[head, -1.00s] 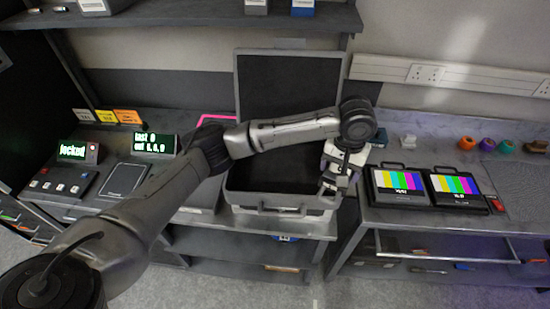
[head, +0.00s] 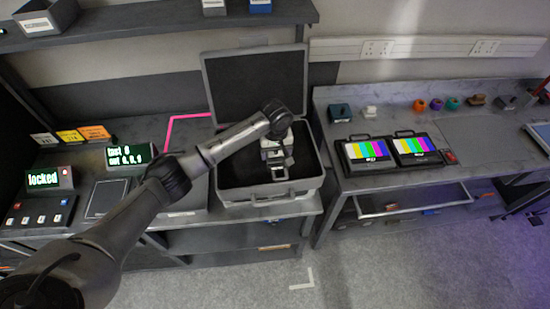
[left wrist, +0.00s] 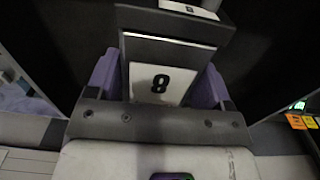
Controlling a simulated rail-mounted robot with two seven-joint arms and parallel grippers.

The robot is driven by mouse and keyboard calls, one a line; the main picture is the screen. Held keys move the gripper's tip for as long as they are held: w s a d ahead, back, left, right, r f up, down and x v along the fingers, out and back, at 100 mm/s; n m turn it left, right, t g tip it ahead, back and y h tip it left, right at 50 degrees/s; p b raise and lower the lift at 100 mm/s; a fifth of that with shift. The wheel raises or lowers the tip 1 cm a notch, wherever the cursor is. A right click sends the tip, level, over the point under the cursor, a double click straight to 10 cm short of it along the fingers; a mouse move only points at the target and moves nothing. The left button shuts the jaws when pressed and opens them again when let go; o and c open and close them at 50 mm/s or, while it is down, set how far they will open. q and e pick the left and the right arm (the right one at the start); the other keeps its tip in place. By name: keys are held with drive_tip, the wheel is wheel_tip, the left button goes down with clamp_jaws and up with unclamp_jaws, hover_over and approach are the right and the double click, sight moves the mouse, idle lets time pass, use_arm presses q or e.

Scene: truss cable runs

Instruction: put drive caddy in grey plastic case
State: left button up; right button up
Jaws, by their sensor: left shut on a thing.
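The grey plastic case (head: 305,186) stands open on the bench, its dark-lined lid (head: 255,88) raised at the back. My left gripper (head: 276,166) is over the case's open base. In the left wrist view, its purple fingers (left wrist: 160,78) are shut on the drive caddy (left wrist: 158,84), a grey block with a white label marked 8. The dark surfaces around it look like the case lining. I cannot tell whether the caddy touches the case floor. My right gripper is not in view.
Left of the case are a "locked" display (head: 50,179), a second display (head: 130,155) and pink tape (head: 170,125). On the right bench are two colour-bar monitors (head: 390,150) and several small coloured items. A shelf (head: 150,30) runs above. An open drawer (head: 415,200) juts out below the right bench.

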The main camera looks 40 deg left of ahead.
sight(276, 159)
use_arm(q)
drive_tip(key=shift+f, duration=1.8)
drive_tip(key=shift+f, duration=0.1)
drive_tip(key=o, duration=1.2)
drive_tip(key=shift+f, duration=0.1)
wheel_tip(276, 159, up, 12)
drive_tip(key=shift+r, duration=0.15)
